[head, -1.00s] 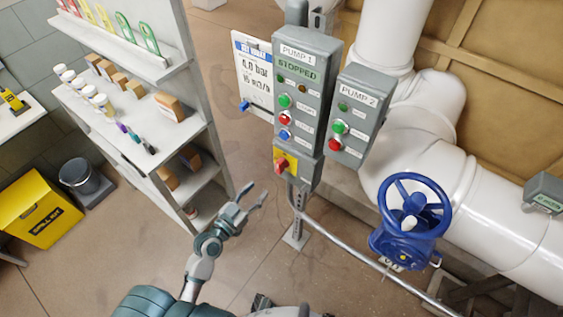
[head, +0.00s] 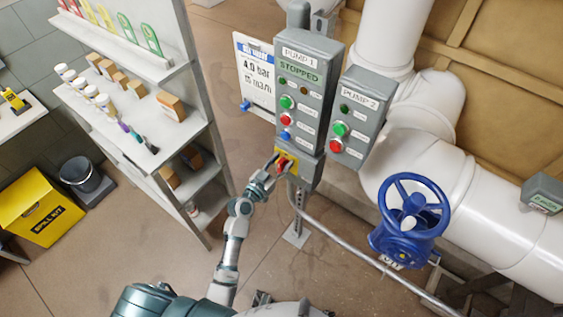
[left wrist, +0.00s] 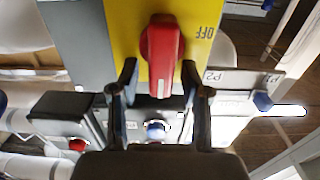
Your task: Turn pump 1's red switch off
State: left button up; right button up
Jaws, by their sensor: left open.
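Pump 1's grey control box (head: 307,65) stands in the middle of the head view and its display reads STOPPED. Its red switch (head: 283,164) sits on a yellow plate (head: 293,157) at the bottom of the box. In the left wrist view the red switch handle (left wrist: 161,55) is large, with the yellow plate (left wrist: 195,55) behind it and the word OFF to its right. My left gripper (head: 275,163) is at the switch, open. In the left wrist view its fingers (left wrist: 160,80) stand on either side of the handle's lower end, with gaps visible. My right gripper is not in view.
Pump 2's box (head: 358,115) is right of pump 1's, with green and red buttons. A blue valve wheel (head: 414,205) on white pipes is at the right. A shelf rack (head: 150,125) and a yellow spill kit box (head: 40,208) are at the left.

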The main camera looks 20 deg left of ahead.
pick_arm(q)
jog(key=shift+a, duration=0.2)
grip_shut()
jog(key=shift+s+d, duration=0.1)
jog(key=shift+d, duration=0.05)
jog(key=shift+f, duration=0.1)
